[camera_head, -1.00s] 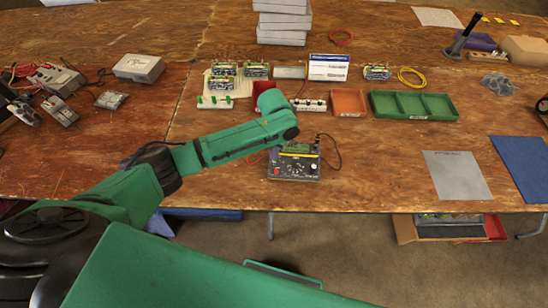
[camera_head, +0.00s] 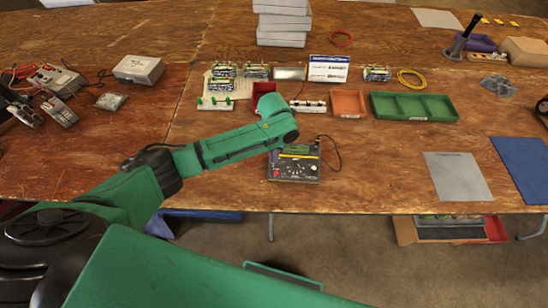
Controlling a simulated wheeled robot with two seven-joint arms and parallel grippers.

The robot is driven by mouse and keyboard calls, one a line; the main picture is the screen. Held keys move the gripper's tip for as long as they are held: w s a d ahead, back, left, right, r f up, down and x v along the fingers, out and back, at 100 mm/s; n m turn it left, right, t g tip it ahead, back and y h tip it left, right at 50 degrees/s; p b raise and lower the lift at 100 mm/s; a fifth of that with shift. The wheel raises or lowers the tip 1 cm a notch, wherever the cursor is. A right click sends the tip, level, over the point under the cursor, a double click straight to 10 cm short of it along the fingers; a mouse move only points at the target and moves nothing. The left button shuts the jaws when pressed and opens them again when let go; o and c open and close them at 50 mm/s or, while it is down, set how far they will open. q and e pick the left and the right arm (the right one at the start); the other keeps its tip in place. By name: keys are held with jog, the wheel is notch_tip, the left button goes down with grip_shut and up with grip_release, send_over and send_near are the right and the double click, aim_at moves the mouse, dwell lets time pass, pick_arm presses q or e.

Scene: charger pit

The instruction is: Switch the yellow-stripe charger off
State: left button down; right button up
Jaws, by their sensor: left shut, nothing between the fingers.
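The yellow-stripe charger (camera_head: 294,169) is a dark box with a small screen, a yellow stripe and several controls. It sits near the front edge of the table, with a black cable curving off its right side. My left arm (camera_head: 235,146) reaches in from the left, and its green end link (camera_head: 271,107) is just above and behind the charger's left side. The arm covers part of the charger's far left corner. The left gripper's fingers are mostly hidden by the arm, so I cannot see whether they touch the charger. My right gripper is not in view.
A grey mat (camera_head: 457,177) and a blue mat (camera_head: 523,165) lie to the right. The table between charger and grey mat is clear.

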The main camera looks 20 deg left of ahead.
pick_arm(q)
notch_tip(320, 180, up, 7)
jog(key=p, duration=0.6)
jog(key=shift+f, duration=0.25)
